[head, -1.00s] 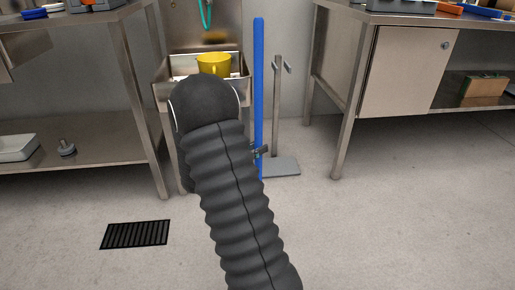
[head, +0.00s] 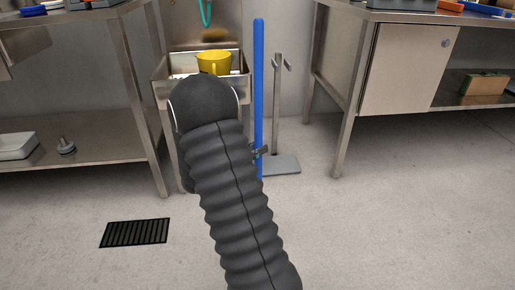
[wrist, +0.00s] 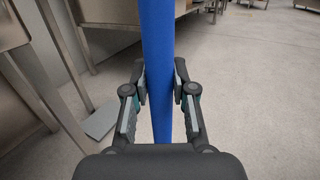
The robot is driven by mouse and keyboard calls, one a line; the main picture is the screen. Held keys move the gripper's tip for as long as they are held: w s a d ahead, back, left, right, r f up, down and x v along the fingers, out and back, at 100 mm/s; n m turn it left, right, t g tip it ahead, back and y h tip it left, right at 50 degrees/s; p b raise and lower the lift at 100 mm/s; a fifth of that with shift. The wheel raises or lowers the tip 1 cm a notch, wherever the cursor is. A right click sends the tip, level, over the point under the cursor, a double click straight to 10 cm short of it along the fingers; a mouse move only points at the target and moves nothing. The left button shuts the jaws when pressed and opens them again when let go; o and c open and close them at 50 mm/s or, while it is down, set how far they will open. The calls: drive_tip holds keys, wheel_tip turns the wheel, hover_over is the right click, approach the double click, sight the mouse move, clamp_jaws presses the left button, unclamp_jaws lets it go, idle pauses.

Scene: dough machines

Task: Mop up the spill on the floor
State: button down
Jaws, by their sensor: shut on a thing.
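My gripper (head: 259,152) is partly hidden behind my own dark arm there. In the wrist view my gripper (wrist: 160,90) has its two fingers on either side of the blue pole (wrist: 158,45), shut on it. The lower end of the pole is hidden, so the mop head does not show. No spill can be made out on the visible floor.
A grey stand (head: 279,163) with a hooked post is just right of the pole. A sink (head: 180,92) holding a yellow pot (head: 213,62) is behind. Steel tables stand left (head: 133,95) and right (head: 352,110). A floor drain (head: 135,233) is at lower left. Floor at right is clear.

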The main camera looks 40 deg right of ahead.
drive_tip(key=shift+f, duration=0.35)
drive_tip(key=shift+w+a, duration=0.1)
idle(0.3)
drive_tip(key=w+a+p, duration=0.2)
drive_tip(key=w+a, duration=0.6)
drive_tip(key=a, duration=0.5)
drive_tip(key=shift+w+a+p, duration=0.15)
drive_tip(key=shift+a+p, duration=0.15)
idle(1.7)
drive_tip(key=shift+w+a+p, duration=0.2)
drive_tip(key=shift+w+a, duration=0.3)
drive_tip(key=shift+a, duration=0.35)
drive_tip(key=shift+w+a+p, duration=0.15)
drive_tip(key=shift+w+a, duration=0.3)
drive_tip(key=shift+a, duration=0.35)
drive_tip(key=shift+s, duration=0.1)
drive_tip(key=shift+s+d+p, duration=0.35)
drive_tip(key=shift+s+p, duration=0.05)
drive_tip(key=shift+s, duration=0.4)
drive_tip(key=shift+s+d+p, duration=0.3)
drive_tip(key=shift+s+p, duration=0.05)
drive_tip(key=shift+s, duration=0.45)
drive_tip(key=shift+s+d+p, duration=0.35)
drive_tip(key=shift+s+p, duration=0.05)
drive_tip(key=shift+s, duration=0.4)
